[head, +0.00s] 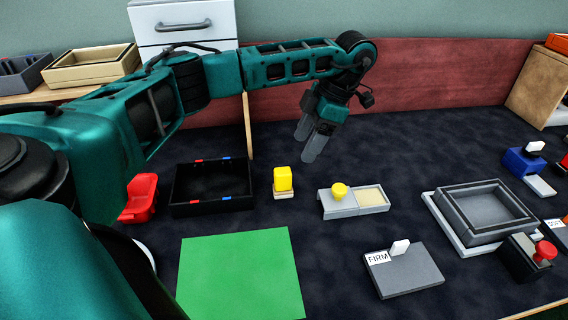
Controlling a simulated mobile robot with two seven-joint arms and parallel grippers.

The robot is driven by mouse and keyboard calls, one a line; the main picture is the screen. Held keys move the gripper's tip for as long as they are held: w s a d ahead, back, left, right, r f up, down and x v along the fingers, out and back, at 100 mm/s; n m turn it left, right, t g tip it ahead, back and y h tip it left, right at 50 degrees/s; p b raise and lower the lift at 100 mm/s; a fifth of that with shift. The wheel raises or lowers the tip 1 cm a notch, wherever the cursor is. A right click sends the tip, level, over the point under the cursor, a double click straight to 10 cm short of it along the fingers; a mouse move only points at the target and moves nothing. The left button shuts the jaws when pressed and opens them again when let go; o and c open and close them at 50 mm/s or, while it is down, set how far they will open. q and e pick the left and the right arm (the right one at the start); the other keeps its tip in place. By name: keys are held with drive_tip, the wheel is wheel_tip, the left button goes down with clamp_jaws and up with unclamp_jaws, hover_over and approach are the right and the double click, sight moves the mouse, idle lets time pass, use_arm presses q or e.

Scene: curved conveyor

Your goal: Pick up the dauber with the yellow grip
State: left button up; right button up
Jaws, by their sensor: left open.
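Two things with yellow tops stand near the middle of the table in the head view. One is a round yellow knob (339,191) on the left half of a grey holder, beside a pale pad (370,196). The other is a yellow block (283,179) on a small pale base, to the left of the holder. I cannot tell for sure which is the dauber; the round knob looks like a grip. My left gripper (308,143) is open and empty, fingers pointing down, above and behind both. My right gripper is not in view.
A black tray (178,196) and red holder (141,198) stand left. A green mat (240,275) lies in front. A grey slab marked FIRM (410,275), grey square tray (451,214) and red-knobbed block (545,252) stand right. A red wall (430,75) runs behind.

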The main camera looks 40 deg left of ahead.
sight(283, 179)
use_arm(q)
drive_tip(key=b+x, duration=0.2)
drive_tip(key=x, duration=0.3)
drive_tip(key=shift+s+f, duration=0.15)
drive_tip(key=shift+f, duration=0.1)
drive_tip(key=shift+s+b+x, duration=0.15)
drive_tip(key=shift+b+x, duration=0.4)
drive_tip(key=shift+x, duration=1)
drive_tip(key=shift+s+b+x, duration=0.15)
drive_tip(key=shift+b+x, duration=0.4)
drive_tip(key=shift+x, duration=1.05)
drive_tip(key=shift+a+r, duration=0.15)
drive_tip(key=shift+r, duration=0.05)
drive_tip(key=shift+c, duration=0.5)
drive_tip(key=c, duration=1)
wheel_tip(283, 179, up, 9)
drive_tip(key=p, duration=0.4)
drive_tip(key=shift+r, duration=0.1)
drive_tip(key=shift+r+p, duration=0.35)
drive_tip(key=shift+r, duration=0.05)
